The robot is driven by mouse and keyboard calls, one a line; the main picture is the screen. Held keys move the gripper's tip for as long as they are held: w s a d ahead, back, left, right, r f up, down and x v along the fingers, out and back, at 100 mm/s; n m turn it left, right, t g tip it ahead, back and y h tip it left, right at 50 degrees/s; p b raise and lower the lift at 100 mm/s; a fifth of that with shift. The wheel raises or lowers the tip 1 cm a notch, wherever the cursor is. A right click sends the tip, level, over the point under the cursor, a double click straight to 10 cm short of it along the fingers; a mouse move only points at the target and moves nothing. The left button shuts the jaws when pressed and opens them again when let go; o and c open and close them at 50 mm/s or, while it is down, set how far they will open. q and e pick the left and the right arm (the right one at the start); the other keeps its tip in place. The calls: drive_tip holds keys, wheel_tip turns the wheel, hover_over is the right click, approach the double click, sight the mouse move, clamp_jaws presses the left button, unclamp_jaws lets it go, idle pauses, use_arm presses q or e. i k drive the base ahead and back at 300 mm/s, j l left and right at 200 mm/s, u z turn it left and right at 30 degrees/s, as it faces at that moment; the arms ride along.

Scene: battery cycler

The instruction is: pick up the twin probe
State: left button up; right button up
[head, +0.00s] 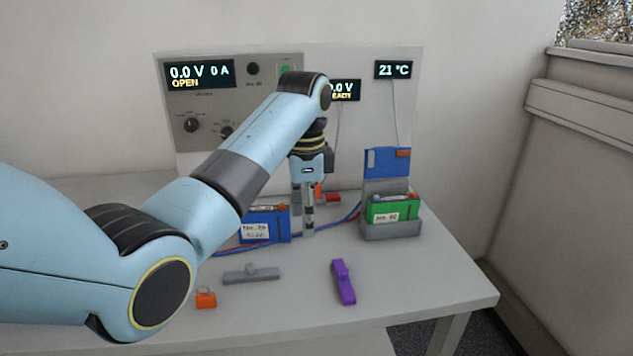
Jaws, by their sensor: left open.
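My left gripper (308,228) points straight down over the back middle of the table, between a blue battery and a green battery. Its fingers are open, seen nearly edge-on. Small red and orange parts (331,198) show just behind and beside the fingers, partly hidden by them. They may belong to the twin probe, but I cannot tell for sure. Red and blue cables (345,217) run along the table past the fingertips. I cannot tell whether the fingers touch anything. My right gripper is not in view.
The blue battery (256,225) stands left of the gripper. The green battery (394,208) sits in a grey holder (392,232) at right. A grey bar (251,275), orange padlock (206,299) and purple tool (343,282) lie in front. The cycler panel (210,120) stands behind. The table's front right is clear.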

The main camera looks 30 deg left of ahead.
sight(331, 199)
drive_tip(key=i+j, duration=0.55)
drive_tip(key=i, duration=0.2)
